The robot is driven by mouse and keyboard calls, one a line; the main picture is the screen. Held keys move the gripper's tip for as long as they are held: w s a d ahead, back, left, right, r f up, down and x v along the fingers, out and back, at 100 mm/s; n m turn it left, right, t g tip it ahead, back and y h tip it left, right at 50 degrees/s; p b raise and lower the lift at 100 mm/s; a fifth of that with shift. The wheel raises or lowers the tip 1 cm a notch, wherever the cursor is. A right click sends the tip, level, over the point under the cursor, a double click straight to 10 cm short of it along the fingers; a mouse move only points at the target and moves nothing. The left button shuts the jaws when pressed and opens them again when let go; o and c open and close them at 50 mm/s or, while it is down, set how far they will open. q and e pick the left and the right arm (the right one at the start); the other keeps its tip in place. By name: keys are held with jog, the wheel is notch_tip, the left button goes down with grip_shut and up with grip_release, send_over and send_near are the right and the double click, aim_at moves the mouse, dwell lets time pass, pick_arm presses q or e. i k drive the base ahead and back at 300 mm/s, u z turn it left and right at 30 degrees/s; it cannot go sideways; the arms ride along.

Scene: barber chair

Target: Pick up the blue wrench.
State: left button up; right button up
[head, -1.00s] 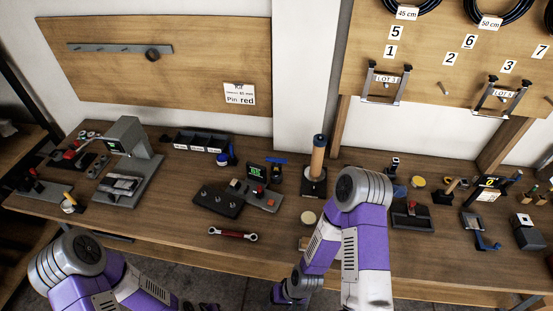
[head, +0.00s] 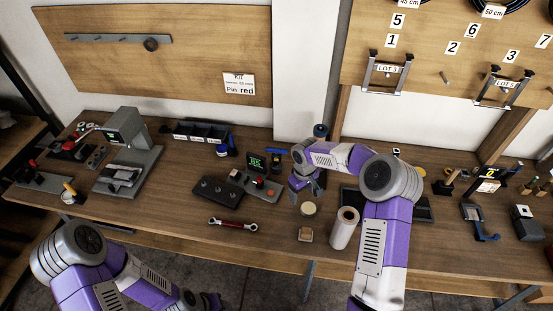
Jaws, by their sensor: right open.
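I cannot make out a blue wrench for certain. A wrench with a red handle and silver ends (head: 232,224) lies near the bench's front edge. A small blue tool-like shape (head: 276,152) shows at the back, beside a device with a green screen (head: 257,163). My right gripper (head: 306,196) points down over the middle of the bench, its jaws apart and empty, right of the red-handled wrench. The arm hides part of the bench behind it. My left gripper (head: 208,301) is at the bottom edge, small and partly cut off, below the bench front; its jaws are unclear.
A round tin (head: 308,209), a small wooden block (head: 305,235) and a pale upright roll (head: 344,228) stand near the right gripper. A dark tray (head: 418,207) lies behind my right arm. A blue-handled clamp (head: 486,237) is at the right. The front left bench is mostly clear.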

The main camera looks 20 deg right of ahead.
aim_at(276, 156)
jog(key=i, duration=1)
